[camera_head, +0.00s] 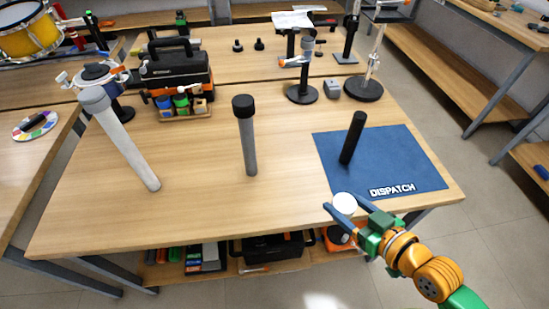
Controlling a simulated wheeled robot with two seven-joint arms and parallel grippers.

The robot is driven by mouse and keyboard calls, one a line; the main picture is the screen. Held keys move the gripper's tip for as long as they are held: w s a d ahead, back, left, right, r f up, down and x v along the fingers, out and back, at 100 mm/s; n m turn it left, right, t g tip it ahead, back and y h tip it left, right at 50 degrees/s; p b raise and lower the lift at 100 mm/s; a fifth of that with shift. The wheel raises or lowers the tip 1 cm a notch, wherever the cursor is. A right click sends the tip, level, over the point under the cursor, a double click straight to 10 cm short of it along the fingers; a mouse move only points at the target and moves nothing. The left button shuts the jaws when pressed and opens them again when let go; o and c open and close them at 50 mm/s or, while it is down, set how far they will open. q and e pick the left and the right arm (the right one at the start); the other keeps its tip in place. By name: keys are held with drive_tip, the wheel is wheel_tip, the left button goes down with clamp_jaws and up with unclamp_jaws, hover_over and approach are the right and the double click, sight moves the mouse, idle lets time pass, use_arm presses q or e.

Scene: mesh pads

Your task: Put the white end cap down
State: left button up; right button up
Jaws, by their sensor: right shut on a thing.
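My right gripper (344,203) comes in from the lower right. Its blue fingers are shut on the white end cap (344,205), which shows as a round white disc. In the picture the cap overlaps the near-left edge of the blue DISPATCH mat (420,165); its height above the table is hard to tell. A black tube (352,140) stands on the mat, with no separate cap visible. A grey tube (249,147) with a black cap (243,106) stands mid-table. A white tube (128,146) with a grey cap (94,99) stands at the left. My left gripper is out of view.
A black toolbox (175,72) and a small tray of coloured items (183,108) are at the back left. Stands with round black bases (303,94) and a small grey block (332,88) are behind the mat. The table's front middle (200,215) is clear.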

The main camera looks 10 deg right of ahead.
drive_tip(key=w+f, duration=0.2)
drive_tip(key=w, duration=0.2)
drive_tip(key=b, duration=0.2)
hover_over(305, 193)
wheel_tip(305, 193, down, 8)
drive_tip(key=shift+s+r, duration=0.1)
drive_tip(key=shift+r, duration=0.15)
wheel_tip(305, 193, down, 4)
drive_tip(key=shift+r+b, duration=0.2)
drive_tip(key=shift+b, duration=0.65)
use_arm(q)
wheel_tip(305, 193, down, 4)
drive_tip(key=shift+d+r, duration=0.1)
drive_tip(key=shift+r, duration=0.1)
use_arm(e)
drive_tip(key=shift+w+r, duration=0.1)
drive_tip(key=shift+w, duration=0.1)
drive_tip(key=o, duration=0.9)
drive_tip(key=shift+f, duration=0.2)
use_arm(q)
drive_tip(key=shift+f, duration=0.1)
use_arm(e)
drive_tip(key=o, duration=0.4)
drive_tip(key=shift+r, duration=0.1)
